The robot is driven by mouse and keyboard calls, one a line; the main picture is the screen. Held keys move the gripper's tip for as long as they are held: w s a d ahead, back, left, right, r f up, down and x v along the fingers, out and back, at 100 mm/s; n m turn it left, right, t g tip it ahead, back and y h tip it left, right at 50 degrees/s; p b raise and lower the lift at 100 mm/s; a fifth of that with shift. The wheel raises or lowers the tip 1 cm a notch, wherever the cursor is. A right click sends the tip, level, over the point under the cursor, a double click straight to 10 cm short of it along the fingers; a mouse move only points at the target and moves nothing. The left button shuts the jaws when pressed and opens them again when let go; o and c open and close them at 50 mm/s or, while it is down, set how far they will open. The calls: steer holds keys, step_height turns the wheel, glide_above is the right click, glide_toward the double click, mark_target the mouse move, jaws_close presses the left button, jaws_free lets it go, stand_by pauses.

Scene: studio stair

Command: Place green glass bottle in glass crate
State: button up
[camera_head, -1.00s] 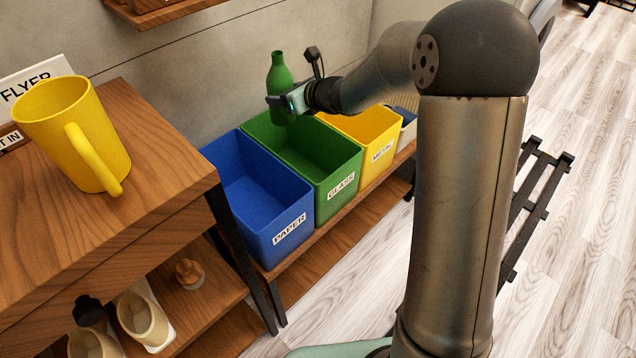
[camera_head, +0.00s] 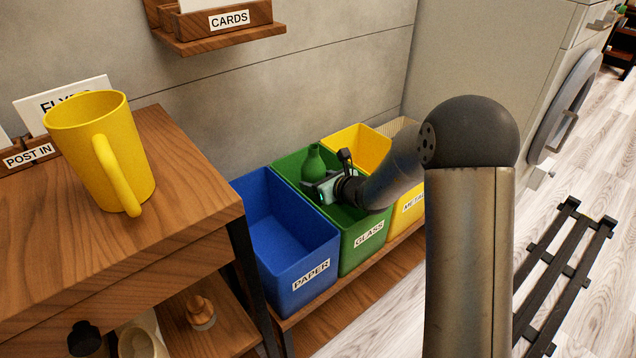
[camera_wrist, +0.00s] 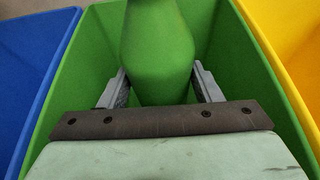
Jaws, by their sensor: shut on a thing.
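The green bottle (camera_head: 314,163) is upright inside the mouth of the green crate labelled GLASS (camera_head: 368,236). My gripper (camera_head: 328,188) is shut on the bottle, at the level of the crate's opening. In the wrist view the bottle (camera_wrist: 157,45) stands between my two fingers (camera_wrist: 160,90), with the green crate's walls (camera_wrist: 232,60) around it. The bottle's lower part is hidden, so I cannot tell whether it touches the crate floor.
The blue PAPER crate (camera_head: 285,235) is left of the green crate, and the yellow METAL crate (camera_head: 358,141) is right. A yellow mug (camera_head: 95,150) stands on the wooden cabinet (camera_head: 190,195). A CARDS shelf (camera_head: 222,38) hangs above. A dark slatted rack (camera_head: 565,275) is on the floor.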

steer(key=shift+r, duration=0.15)
steer(key=shift+f+b, duration=0.35)
steer(key=shift+b, duration=0.1)
steer(key=shift+f+b, duration=0.25)
steer(key=shift+b, duration=0.1)
steer(key=o, duration=1.1)
steer(key=shift+s+f, duration=0.1)
steer(key=shift+o, duration=0.7)
steer(key=shift+f, duration=0.15)
steer(key=shift+r+p, duration=0.35)
steer(key=shift+p, duration=0.15)
steer(key=r+p+v, duration=0.1)
steer(key=p+v, duration=0.1)
steer(key=v, duration=0.5)
